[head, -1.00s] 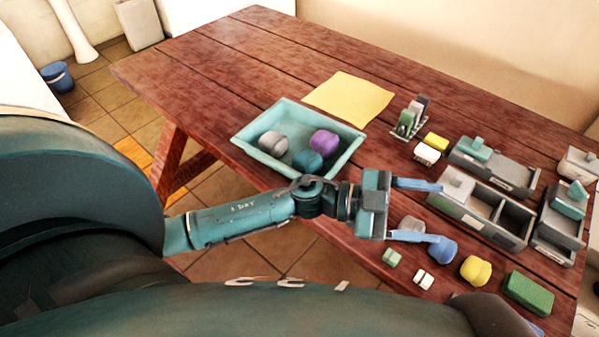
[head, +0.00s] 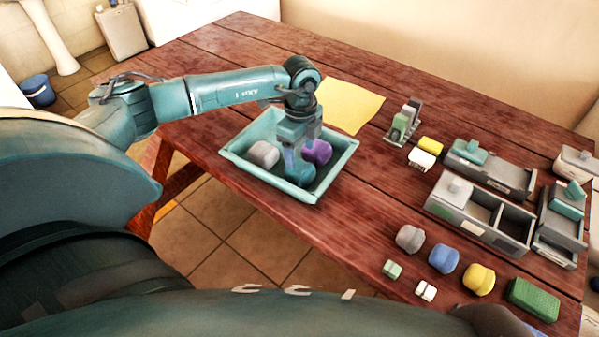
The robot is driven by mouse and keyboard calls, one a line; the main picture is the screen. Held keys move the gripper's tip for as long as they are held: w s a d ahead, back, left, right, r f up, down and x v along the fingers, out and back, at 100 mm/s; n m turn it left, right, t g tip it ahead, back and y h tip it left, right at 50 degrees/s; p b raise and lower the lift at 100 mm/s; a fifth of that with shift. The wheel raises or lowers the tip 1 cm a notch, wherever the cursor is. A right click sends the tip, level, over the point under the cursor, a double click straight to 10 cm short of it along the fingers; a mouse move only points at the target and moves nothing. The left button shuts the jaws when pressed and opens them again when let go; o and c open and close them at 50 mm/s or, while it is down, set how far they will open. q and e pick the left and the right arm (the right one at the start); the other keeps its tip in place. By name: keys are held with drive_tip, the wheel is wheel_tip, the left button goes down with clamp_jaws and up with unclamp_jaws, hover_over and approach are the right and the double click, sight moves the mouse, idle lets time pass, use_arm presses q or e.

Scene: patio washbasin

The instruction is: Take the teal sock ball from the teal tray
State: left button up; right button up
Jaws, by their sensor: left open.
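The teal tray (head: 335,172) stands on the left part of the wooden table. The teal sock ball (head: 300,177) lies in it, toward the front, partly covered by my gripper. A grey sock ball (head: 263,154) lies to its left and a purple sock ball (head: 318,151) behind it to the right. My left gripper (head: 298,166) points down into the tray, open, with its fingers at the teal sock ball. I cannot tell whether the fingers touch it. My right gripper is not in view.
A yellow sheet (head: 350,105) lies behind the tray. To the right are a small rack (head: 402,124), grey boxes (head: 480,213) and a green sponge-like block (head: 533,299). Grey, blue (head: 444,259) and yellow (head: 478,279) balls lie near the front edge.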

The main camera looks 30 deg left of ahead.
sight(299, 166)
use_arm(q)
wheel_tip(299, 166, down, 8)
drive_tip(key=shift+r+p, duration=0.2)
drive_tip(key=shift+p, duration=0.15)
drive_tip(key=c, duration=0.6)
